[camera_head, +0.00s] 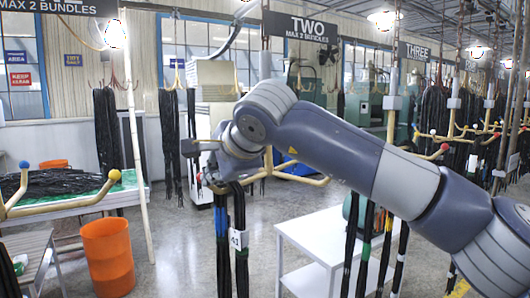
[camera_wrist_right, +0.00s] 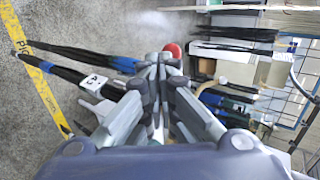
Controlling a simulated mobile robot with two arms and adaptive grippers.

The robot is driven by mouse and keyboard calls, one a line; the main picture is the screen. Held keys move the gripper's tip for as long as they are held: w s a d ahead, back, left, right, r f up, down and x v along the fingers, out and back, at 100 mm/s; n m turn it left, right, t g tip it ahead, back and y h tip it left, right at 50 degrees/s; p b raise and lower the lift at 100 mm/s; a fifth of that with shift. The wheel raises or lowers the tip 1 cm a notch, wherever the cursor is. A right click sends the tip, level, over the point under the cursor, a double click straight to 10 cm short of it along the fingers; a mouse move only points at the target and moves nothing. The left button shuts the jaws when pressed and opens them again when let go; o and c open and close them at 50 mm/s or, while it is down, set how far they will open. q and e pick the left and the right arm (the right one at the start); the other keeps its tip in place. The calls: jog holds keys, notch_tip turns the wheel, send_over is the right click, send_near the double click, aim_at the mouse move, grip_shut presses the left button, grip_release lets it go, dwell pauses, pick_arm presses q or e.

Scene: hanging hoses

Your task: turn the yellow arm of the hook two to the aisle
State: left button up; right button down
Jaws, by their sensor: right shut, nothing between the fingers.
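The sign TWO (camera_head: 300,27) hangs at top centre in the head view. Black hoses (camera_head: 241,255) with a white tag hang below my right gripper (camera_head: 193,148). In the right wrist view the fingers (camera_wrist_right: 160,68) are together and empty. A red ball tip (camera_wrist_right: 172,50) shows just beyond them, and tagged hoses with blue bands (camera_wrist_right: 75,70) lie to the left. I cannot tell whether the fingers touch the arm. My left gripper is not in view.
An orange bin (camera_head: 108,258) is beside a white post (camera_head: 137,150). A white table (camera_head: 312,238) stands under my right arm. Grey floor is open behind the bin.

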jog(key=shift+d+r+p, duration=0.7)
jog(key=shift+d+r, duration=1.1)
jog(key=shift+r, duration=2.7)
jog(key=s+d+b, duration=0.7)
jog(key=s, duration=0.3)
jog(key=shift+b, duration=0.3)
